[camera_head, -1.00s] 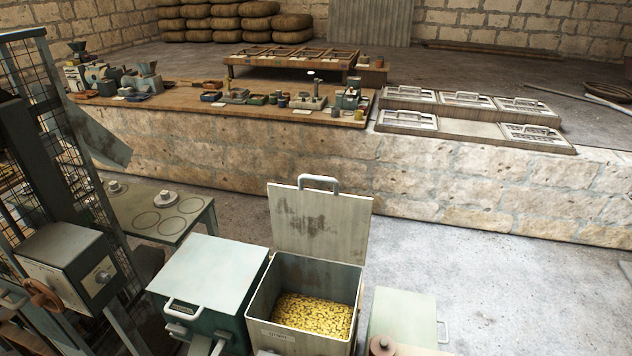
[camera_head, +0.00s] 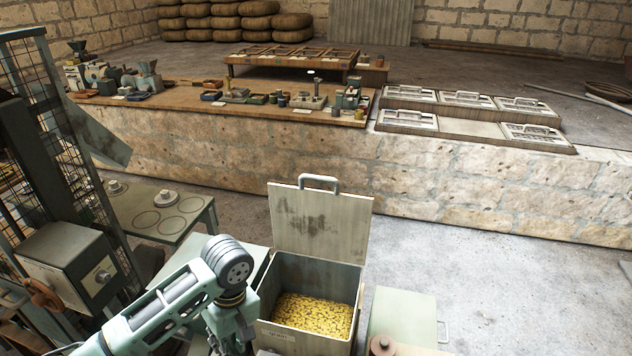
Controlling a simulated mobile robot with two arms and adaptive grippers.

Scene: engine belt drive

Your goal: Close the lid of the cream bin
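The cream bin (camera_head: 257,308) stands at the bottom centre, filled with yellow grains (camera_head: 312,314). Its lid (camera_head: 320,222) is open and stands upright at the back of the bin, with a pale handle (camera_head: 318,180) on its top edge. My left arm reaches in from the bottom left, and its wrist bends down just left of the bin's front. The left gripper's fingers are not visible; the arm runs out of the picture at the bottom. My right gripper is not in view.
A closed pale green bin (camera_head: 243,250) stands left of the cream bin, partly hidden by my arm. Another pale green lidded bin (camera_head: 403,315) stands to the right. A grey control box (camera_head: 68,268) is at the left. Behind the lid is open floor and a stone ledge (camera_head: 440,190).

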